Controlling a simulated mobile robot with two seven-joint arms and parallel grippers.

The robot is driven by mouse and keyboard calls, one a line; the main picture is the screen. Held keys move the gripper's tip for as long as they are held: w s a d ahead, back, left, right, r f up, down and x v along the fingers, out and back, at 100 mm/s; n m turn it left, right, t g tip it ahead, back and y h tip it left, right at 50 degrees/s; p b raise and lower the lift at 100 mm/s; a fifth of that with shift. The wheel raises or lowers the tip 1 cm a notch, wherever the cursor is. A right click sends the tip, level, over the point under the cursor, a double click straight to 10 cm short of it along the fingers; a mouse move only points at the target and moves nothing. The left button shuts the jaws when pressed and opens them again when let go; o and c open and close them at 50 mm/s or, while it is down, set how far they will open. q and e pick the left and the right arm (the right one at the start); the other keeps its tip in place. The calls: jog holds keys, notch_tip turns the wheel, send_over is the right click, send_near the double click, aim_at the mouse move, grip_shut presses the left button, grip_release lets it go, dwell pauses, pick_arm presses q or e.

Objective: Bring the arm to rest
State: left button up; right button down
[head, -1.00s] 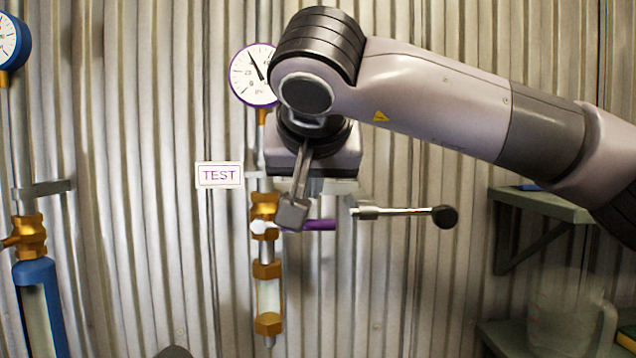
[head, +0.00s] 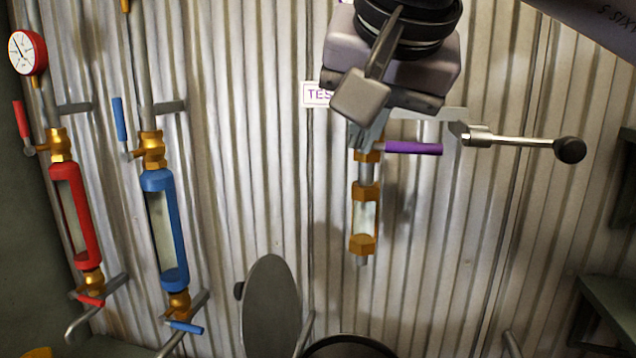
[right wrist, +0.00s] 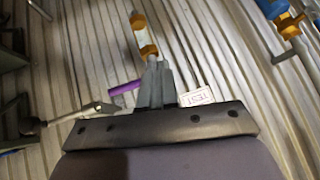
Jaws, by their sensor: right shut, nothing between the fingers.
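My right gripper (head: 364,143) is at the top of the head view, pointing down, in front of the purple-marked test pipe. Its fingers are shut together with nothing between them. They overlap the brass valve (head: 367,156) in the picture; whether they touch it I cannot tell. The valve's purple lever (head: 413,148) lies level, pointing right. In the right wrist view the shut fingers (right wrist: 155,84) show beside the purple lever (right wrist: 124,88) and the TEST sign (right wrist: 196,96). My left gripper is not in view.
A metal bar with a black knob (head: 570,150) sticks out right of the pipe. Red (head: 85,215) and blue (head: 165,230) sight-glass pipes stand at left. A grey oval lid (head: 272,305) stands up at the bottom. A green shelf (head: 610,305) is at right.

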jog(key=s+a+f+m+g+y+p, duration=0.1)
jog(key=s+a+f+m+g+y, duration=0.7)
jog(key=a+f+g+y, duration=0.5)
jog(key=w+d+f+m+t+y, duration=0.1)
jog(key=w+d+m+t+y, duration=0.3)
jog(key=m, duration=0.7)
jog(key=w+d+f+m+t+y, duration=0.1)
jog(key=w+m+t+y, duration=0.2)
jog(key=m+t+y, duration=0.55)
jog(key=w+d+f+m+t+h+p, duration=0.15)
jog(key=d+f+m+t+h, duration=0.35)
jog(key=m, duration=0.6)
jog(key=w+d+f+m+t+h, duration=0.2)
jog(key=d+f+m+t+h, duration=0.1)
jog(key=f+m+t+h, duration=0.55)
jog(key=s+d+f+m+g+h, duration=0.3)
jog(key=d+f+m+h, duration=0.1)
jog(key=f+m, duration=0.35)
jog(key=s+d+f+m+g+h, duration=0.25)
jog(key=d+f+m+h, duration=0.2)
jog(key=f+m, duration=0.35)
jog(key=s+d+f+m+g+h, duration=0.2)
jog(key=s+d+f+m+g, duration=0.2)
jog(key=s+f, duration=0.8)
jog(key=shift+d+f+g, duration=0.65)
jog(key=shift+d+g, duration=0.1)
jog(key=shift+d, duration=0.3)
